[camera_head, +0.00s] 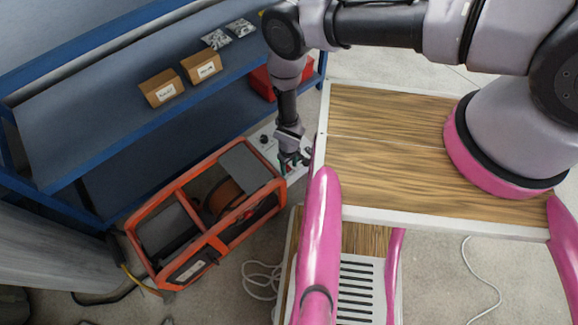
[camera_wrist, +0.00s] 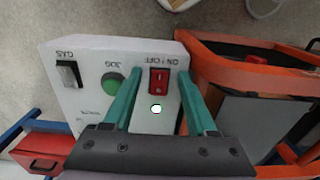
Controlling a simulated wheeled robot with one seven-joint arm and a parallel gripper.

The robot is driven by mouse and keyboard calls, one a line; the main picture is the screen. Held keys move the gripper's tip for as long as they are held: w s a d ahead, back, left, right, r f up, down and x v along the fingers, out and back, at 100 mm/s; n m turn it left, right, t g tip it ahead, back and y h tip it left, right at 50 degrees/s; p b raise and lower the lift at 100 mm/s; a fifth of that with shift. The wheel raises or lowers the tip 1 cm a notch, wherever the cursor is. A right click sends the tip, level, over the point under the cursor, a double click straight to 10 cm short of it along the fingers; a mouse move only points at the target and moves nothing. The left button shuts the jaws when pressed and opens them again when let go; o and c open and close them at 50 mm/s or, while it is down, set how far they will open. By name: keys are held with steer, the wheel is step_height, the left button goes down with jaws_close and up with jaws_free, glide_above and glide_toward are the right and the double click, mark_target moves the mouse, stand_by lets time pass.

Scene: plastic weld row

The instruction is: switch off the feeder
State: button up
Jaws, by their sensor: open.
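The feeder's white control box (camera_wrist: 110,58) fills the middle of the wrist view, with its labels upside down. It bears a red rocker switch (camera_wrist: 159,81) marked ON / OFF, a round green JOG button (camera_wrist: 112,83) and a grey GAS rocker (camera_wrist: 69,74). In the head view my gripper (camera_head: 294,161) points down beside the orange frame, and the box (camera_head: 263,141) is partly hidden by my arm.
An orange-framed machine (camera_head: 205,233) stands close beside the box; its frame (camera_wrist: 250,50) is near my gripper on the right. A blue shelf (camera_head: 90,125) carries small cartons (camera_head: 161,88). A red box (camera_wrist: 45,152) shows at lower left. A white cable (camera_head: 262,275) lies on the floor.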

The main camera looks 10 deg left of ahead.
jaws_close()
steer(key=shift+w+a, duration=0.1)
steer(key=shift+w+a+r+g+h, duration=0.1)
steer(key=shift+a+g+h, duration=0.05)
steer(key=shift+g+h, duration=0.35)
steer(key=shift+w+a+g+h, duration=0.1)
steer(key=shift+g+h, duration=0.3)
steer(key=shift+h, duration=0.2)
jaws_free()
steer(key=shift+r, duration=0.15)
